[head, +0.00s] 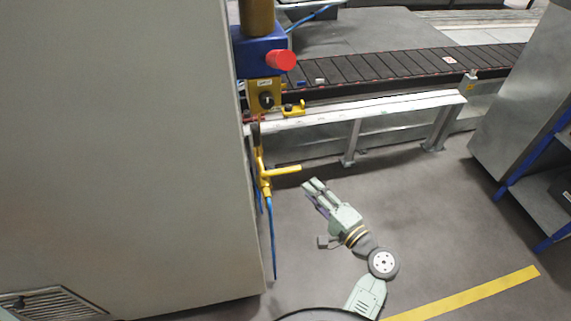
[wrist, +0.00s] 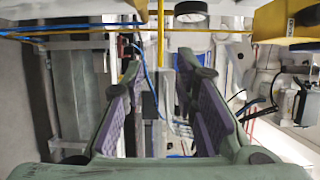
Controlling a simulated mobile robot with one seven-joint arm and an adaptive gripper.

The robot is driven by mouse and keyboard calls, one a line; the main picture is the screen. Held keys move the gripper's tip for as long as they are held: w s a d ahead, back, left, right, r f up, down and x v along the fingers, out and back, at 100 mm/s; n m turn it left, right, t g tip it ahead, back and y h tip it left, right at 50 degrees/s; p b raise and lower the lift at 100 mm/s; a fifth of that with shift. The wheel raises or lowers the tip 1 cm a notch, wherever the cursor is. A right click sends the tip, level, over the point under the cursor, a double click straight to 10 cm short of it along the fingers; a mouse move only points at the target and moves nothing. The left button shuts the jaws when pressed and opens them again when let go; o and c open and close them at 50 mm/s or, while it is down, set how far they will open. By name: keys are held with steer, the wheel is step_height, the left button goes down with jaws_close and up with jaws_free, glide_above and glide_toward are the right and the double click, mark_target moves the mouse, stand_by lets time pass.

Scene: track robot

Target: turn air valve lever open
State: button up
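The yellow air valve lever (head: 282,171) juts out to the right, roughly level, from a yellow valve body (head: 264,184) at the edge of the big grey cabinet. A blue hose hangs below the valve body. My gripper (head: 313,187) is just below and right of the lever's free end in the head view, with no contact visible. In the wrist view my gripper (wrist: 160,72) is open, its two purple-padded fingers apart with nothing held between them. A thin yellow bar (wrist: 160,20) stands upright ahead of the fingertips; I cannot tell for sure whether it is the lever.
The grey cabinet (head: 120,130) fills the left. Above the lever is a blue box (head: 257,55) with a red knob (head: 281,60). A metal shelf unit (head: 530,120) stands at the right. The floor (head: 430,215) between is clear.

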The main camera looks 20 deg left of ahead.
mark_target(290, 169)
steer(key=x, duration=1)
steer(key=shift+c, duration=0.2)
jaws_close()
stand_by(0.5)
